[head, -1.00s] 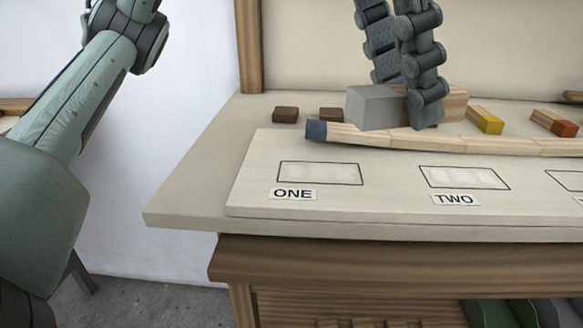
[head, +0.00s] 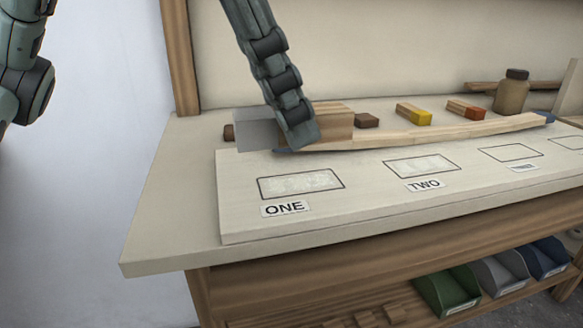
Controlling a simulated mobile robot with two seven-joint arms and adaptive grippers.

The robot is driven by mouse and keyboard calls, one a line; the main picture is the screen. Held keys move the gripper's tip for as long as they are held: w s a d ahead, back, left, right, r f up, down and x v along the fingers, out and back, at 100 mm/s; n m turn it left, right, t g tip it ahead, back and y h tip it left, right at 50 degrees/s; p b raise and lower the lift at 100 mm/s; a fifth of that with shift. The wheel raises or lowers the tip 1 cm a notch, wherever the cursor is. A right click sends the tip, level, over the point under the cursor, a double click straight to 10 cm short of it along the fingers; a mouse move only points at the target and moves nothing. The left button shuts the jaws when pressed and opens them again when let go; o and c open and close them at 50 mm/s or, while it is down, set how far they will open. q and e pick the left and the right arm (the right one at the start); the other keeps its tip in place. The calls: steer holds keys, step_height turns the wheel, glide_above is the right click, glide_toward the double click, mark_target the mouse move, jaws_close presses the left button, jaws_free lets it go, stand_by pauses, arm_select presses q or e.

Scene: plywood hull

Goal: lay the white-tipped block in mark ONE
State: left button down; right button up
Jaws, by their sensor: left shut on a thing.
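My left gripper (head: 298,138) comes down from the top of the head view and is shut on the white-tipped block (head: 334,121). The block's pale grey-white end (head: 256,133) points left and its bare wood end shows on the right of the fingers. The block appears over the back edge of the marked board, behind and a little left of mark ONE (head: 301,184); its height above the surface is hard to tell. Mark ONE is an empty outlined rectangle with its label in front. My right gripper is not in view.
A long curved batten (head: 420,136) lies along the back of the board, its left end partly hidden by my gripper. Mark TWO (head: 422,166) is clear.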

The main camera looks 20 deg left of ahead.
arm_select(q)
glide_above(304, 182)
steer(key=f, duration=0.3)
steer(key=a+f, duration=0.1)
steer(key=f, duration=0.1)
steer(key=shift+s+f, duration=0.2)
steer(key=shift+s, duration=0.2)
step_height(304, 182, down, 4)
steer(key=shift+r+b, duration=0.1)
steer(key=shift+b, duration=0.5)
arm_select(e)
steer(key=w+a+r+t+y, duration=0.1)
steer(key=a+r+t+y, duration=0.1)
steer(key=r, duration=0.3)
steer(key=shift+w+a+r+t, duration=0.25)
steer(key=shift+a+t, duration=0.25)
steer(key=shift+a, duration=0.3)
arm_select(q)
steer(key=shift+f, duration=0.3)
steer(key=c, duration=1.3)
jaws_free()
steer(key=shift+o, duration=0.2)
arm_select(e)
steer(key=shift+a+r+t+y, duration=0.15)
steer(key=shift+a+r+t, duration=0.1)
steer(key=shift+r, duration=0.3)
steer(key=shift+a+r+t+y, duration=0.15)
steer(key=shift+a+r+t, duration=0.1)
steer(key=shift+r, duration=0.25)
